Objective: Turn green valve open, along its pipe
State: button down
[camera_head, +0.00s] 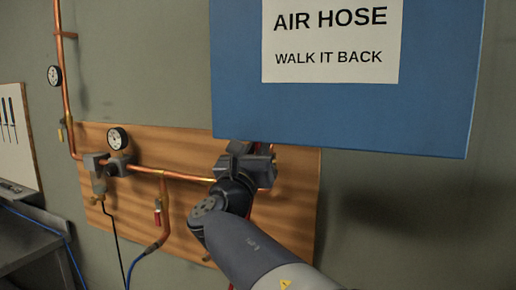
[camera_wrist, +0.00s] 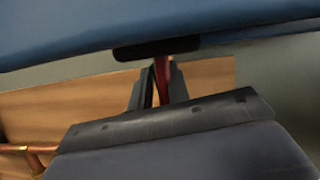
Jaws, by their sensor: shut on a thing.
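No green valve handle can be made out in either view. My gripper (camera_head: 260,160) is at the right end of the copper pipe (camera_head: 188,177), just under the blue panel (camera_head: 340,120). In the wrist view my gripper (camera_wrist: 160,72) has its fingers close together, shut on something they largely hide. A reddish strip (camera_wrist: 163,78) shows between the fingers, below a dark slot in the blue underside; I cannot tell whether it is held or behind. My gripper and arm cover the pipe's right end in the head view.
The wooden backboard (camera_head: 290,200) carries a gauge (camera_head: 117,139), grey fittings and a red-handled valve (camera_head: 157,216) on a drop pipe. Another gauge (camera_head: 54,76) is at upper left. The blue panel overhangs closely above my gripper. Bare wall lies to the right.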

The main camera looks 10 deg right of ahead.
jog(key=shift+s+d+m+g+h+b, duration=0.15)
jog(key=shift+m+h+b, duration=0.1)
jog(key=shift+m+b, duration=0.25)
jog(key=shift+s+d+m+g+h+b, duration=0.15)
jog(key=shift+m+h+b, duration=0.15)
jog(key=shift+m, duration=0.4)
jog(key=shift+w, duration=0.1)
jog(key=c, duration=1.3)
grip_release()
jog(key=shift+c, duration=0.2)
